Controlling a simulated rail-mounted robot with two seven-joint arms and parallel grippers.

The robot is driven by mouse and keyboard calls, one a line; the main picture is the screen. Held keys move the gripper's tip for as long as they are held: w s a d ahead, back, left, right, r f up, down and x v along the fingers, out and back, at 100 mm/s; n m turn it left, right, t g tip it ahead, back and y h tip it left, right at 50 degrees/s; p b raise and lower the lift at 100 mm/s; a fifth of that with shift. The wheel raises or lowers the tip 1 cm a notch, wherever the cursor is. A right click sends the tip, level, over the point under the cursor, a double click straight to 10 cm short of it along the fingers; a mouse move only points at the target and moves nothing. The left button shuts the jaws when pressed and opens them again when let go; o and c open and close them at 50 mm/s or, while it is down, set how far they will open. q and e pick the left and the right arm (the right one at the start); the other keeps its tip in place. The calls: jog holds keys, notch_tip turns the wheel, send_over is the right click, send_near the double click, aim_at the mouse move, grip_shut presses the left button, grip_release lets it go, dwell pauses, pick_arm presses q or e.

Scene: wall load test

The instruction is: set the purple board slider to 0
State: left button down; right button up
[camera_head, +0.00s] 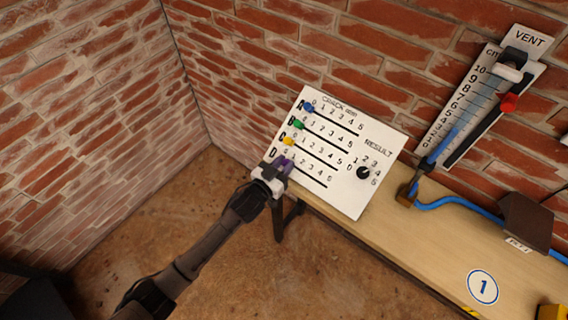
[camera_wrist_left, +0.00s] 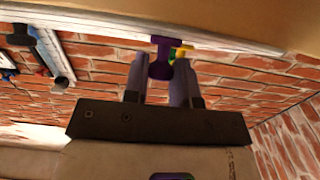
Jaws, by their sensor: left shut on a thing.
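The white board (camera_head: 348,178) stands tilted on the bench, with rows A to D marked 0 to 5 and a slot in each. The purple slider (camera_head: 284,165) is at the left end of row D, close to the 0. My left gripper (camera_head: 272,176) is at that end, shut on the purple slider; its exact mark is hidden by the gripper. In the left wrist view the purple slider (camera_wrist_left: 161,58) sits between the two fingers. The blue slider (camera_head: 308,107), green slider (camera_head: 298,125) and yellow slider (camera_head: 288,141) are at the left ends of rows A, B and C. My right gripper is not seen.
A black RESULT knob (camera_head: 363,172) is on the board's right side. A VENT gauge (camera_head: 478,95) with a red slider (camera_head: 509,102) hangs on the brick wall. A blue hose (camera_head: 455,200) runs along the bench (camera_head: 425,245).

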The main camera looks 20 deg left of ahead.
aim_at(274, 158)
pick_arm(q)
jog(key=a, duration=0.1)
jog(key=w+a+p, duration=0.1)
jog(key=a, duration=0.1)
jog(key=shift+w, duration=0.1)
jog(key=shift+a, duration=0.2)
jog(key=shift+f, duration=0.1)
jog(key=c, duration=1.3)
grip_release()
jog(key=o, duration=0.4)
jog(key=shift+c, duration=0.2)
